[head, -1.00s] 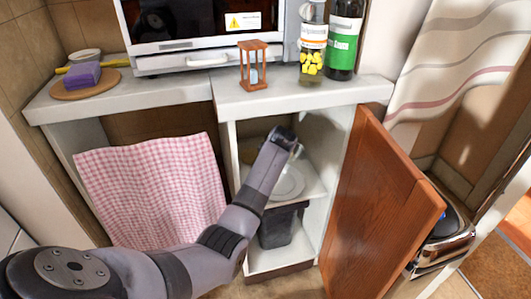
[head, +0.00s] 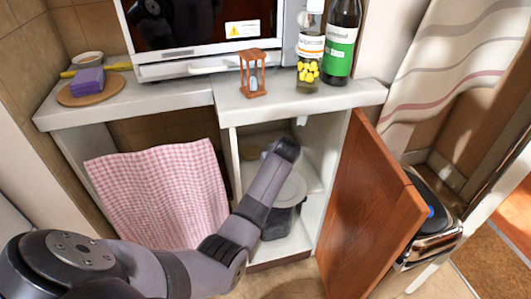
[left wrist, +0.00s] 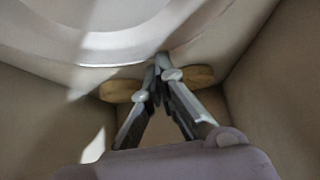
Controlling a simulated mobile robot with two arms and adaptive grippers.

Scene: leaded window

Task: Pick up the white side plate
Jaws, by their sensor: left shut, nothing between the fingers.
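The white side plate (head: 292,191) lies on the shelf inside the open cabinet, partly hidden by my left forearm in the head view. Its pale, curved rim also fills the top of the left wrist view (left wrist: 95,45). My left gripper (left wrist: 160,72) is shut and empty, its fingertips close to the plate's edge. I cannot tell whether they touch it. In the head view the fingers are mostly hidden behind my wrist. My right gripper is in neither view.
The cabinet's wooden door (head: 365,210) stands open on the right. A dark bin (head: 278,222) is below the shelf. A round wooden thing (left wrist: 200,76) lies behind the fingers. A checked cloth (head: 165,195) hangs left. An hourglass (head: 252,75) and bottles (head: 341,40) stand on the counter.

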